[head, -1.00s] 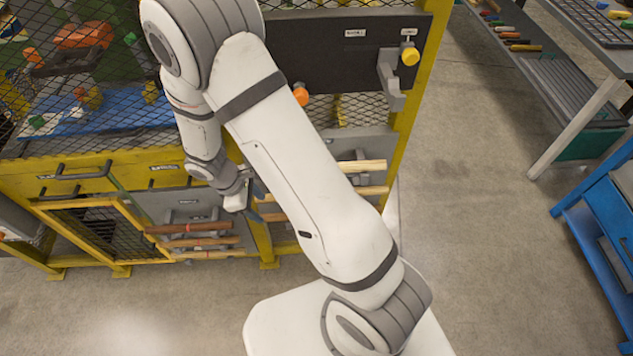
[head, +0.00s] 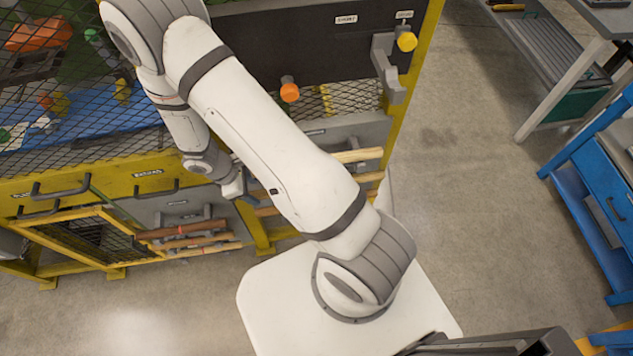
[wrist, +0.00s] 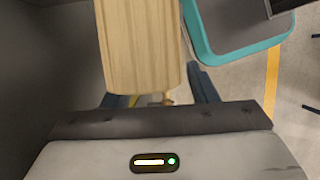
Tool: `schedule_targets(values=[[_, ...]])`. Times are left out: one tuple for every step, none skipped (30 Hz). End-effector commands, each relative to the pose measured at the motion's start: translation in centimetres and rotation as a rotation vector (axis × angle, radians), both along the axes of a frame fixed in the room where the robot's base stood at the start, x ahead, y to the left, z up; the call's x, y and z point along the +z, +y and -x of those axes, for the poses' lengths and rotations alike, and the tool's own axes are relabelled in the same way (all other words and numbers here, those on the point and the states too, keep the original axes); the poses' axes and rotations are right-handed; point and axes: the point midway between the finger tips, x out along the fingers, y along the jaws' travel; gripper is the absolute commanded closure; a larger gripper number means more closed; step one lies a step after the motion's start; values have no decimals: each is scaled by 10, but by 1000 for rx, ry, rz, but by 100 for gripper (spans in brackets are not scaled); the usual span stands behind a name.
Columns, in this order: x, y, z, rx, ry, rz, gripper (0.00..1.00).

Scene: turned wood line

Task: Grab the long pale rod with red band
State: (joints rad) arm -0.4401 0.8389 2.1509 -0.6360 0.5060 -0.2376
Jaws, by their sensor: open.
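In the wrist view, a broad pale wooden piece (wrist: 140,45) fills the upper middle, very close to the camera. Its lower end reaches toward the gap between my gripper's fingers (wrist: 160,98); I cannot tell whether they touch it. No red band shows on this part. In the head view my gripper (head: 236,188) is open, between two rod racks at the cabinet front. Pale rods (head: 358,155) lie on the right rack, partly hidden behind my arm. The left rack holds a brown rod (head: 183,229) and paler rods (head: 205,249); small red marks show there.
A yellow-framed cabinet with mesh (head: 90,140) stands close in front of my arm. A blue shelf unit (head: 600,190) stands at right, with clear floor (head: 470,180) between.

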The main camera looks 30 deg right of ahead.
Motion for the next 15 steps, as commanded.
schedule_targets(values=[[-6,-3,1,0,4,1,47],[-10,-5,1,-1,2,1,47],[-14,-6,2,-1,2,1,47],[-16,-7,2,1,2,1,47],[-18,-7,2,0,1,0,47],[-20,-8,2,0,0,-1,47],[-21,-8,2,0,0,-1,47],[-21,-8,2,0,0,-1,47],[-22,-8,2,1,-1,-1,47],[-22,-8,2,1,-1,-1,47],[-22,-8,2,1,-1,-2,47],[-22,-8,2,0,-1,-1,47],[-22,-8,2,0,-1,-1,47],[-22,-8,2,0,-1,-1,48],[-22,-8,2,0,-1,-1,51]])
